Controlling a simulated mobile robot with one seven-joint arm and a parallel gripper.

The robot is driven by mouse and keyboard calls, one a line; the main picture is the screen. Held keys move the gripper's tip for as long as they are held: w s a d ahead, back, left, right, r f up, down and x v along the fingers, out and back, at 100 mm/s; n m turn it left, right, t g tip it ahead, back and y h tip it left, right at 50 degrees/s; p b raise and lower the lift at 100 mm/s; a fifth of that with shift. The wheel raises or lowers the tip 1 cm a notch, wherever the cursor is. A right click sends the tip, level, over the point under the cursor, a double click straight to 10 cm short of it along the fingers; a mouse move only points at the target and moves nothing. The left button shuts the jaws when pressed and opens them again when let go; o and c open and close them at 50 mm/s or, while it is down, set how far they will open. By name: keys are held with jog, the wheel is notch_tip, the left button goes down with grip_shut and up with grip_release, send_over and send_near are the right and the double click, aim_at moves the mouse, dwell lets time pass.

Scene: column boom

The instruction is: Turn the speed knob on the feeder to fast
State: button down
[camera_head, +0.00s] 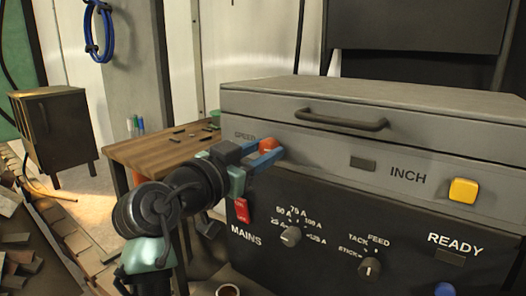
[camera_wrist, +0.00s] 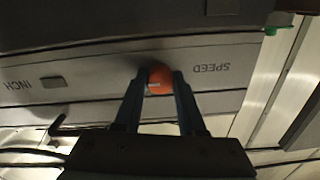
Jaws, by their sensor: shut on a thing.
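The feeder (camera_head: 370,106) is a grey, lidded unit on top of a dark panel. Its orange speed knob (camera_head: 268,142) sits at the left end of the grey front, by the word SPEED. My gripper (camera_head: 272,149) reaches it from the left and front, with blue fingers on either side. In the wrist view the orange knob (camera_wrist: 160,78) is between the two fingertips of my gripper (camera_wrist: 161,74), which is shut on it. A small pale mark shows on the knob. The fingers hide its sides, and no slow or fast marking is readable.
A black bar handle (camera_head: 342,119) sticks out right of the knob. Below are the red MAINS switch (camera_head: 242,210), an amperage knob (camera_head: 291,237) and a mode knob (camera_head: 369,267). A yellow INCH button (camera_head: 464,190) is at right. A wooden table (camera_head: 150,152) stands behind at left.

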jog(key=c, duration=0.5)
grip_release()
jog(key=p+v, duration=0.2)
jog(key=v, duration=1.1)
jog(key=shift+p, duration=0.4)
jog(key=shift+a, duration=0.1)
